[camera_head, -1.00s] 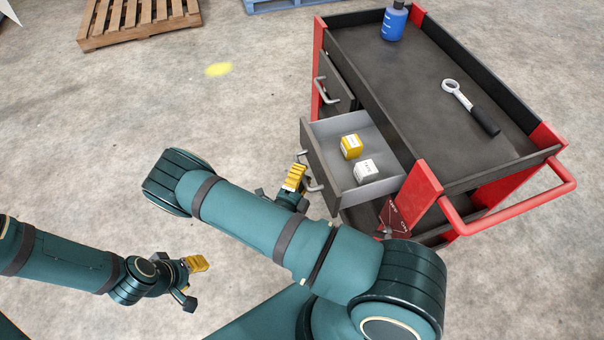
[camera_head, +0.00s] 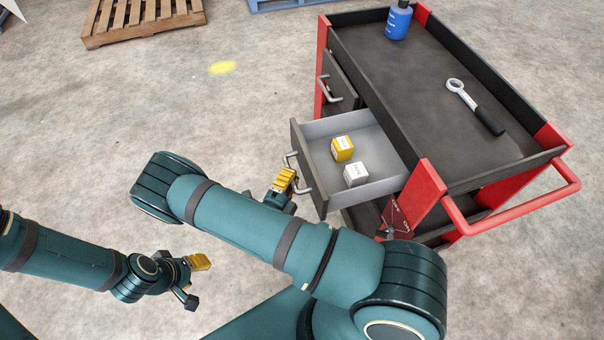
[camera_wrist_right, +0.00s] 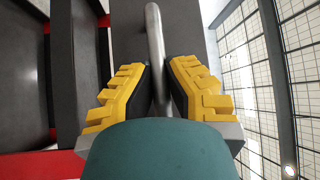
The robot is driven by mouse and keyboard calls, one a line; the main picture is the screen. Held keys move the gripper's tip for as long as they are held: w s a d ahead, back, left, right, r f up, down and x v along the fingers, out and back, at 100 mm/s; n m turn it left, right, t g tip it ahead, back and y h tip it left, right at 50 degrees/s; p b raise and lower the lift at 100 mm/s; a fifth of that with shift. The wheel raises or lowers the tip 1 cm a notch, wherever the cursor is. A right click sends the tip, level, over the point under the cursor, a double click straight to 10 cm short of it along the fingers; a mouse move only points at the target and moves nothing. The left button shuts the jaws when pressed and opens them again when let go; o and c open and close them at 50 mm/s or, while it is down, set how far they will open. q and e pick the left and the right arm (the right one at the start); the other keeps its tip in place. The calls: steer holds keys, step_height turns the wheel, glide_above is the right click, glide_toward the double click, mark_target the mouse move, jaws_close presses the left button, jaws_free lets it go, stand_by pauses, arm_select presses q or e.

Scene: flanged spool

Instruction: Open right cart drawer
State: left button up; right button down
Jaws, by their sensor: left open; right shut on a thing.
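The right cart drawer (camera_head: 379,189) is pulled out from the red and black cart (camera_head: 430,95). A yellow box (camera_head: 342,149) and a white box (camera_head: 356,174) lie inside it. My right gripper (camera_head: 286,183) is at the drawer's front, with its yellow fingers on either side of the drawer handle (camera_wrist_right: 155,50) in the right wrist view; it is shut on the handle. My left gripper (camera_head: 196,278) is open and empty over the floor at lower left, apart from the cart.
The other drawer (camera_head: 338,78), further back, is closed. A blue bottle (camera_head: 397,20) and a ring-ended tool (camera_head: 474,106) are on the cart top. A wooden pallet (camera_head: 145,18) lies at the back left. The floor left of the cart is clear.

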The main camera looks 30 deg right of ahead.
steer(key=shift+w+a, duration=0.2)
steer(key=shift+a, duration=0.1)
steer(key=c, duration=0.9)
jaws_free()
steer(key=shift+c, duration=0.2)
steer(key=shift+d, duration=0.1)
steer(key=shift+s, duration=0.1)
steer(key=v, duration=0.7)
steer(key=shift+a, duration=0.25)
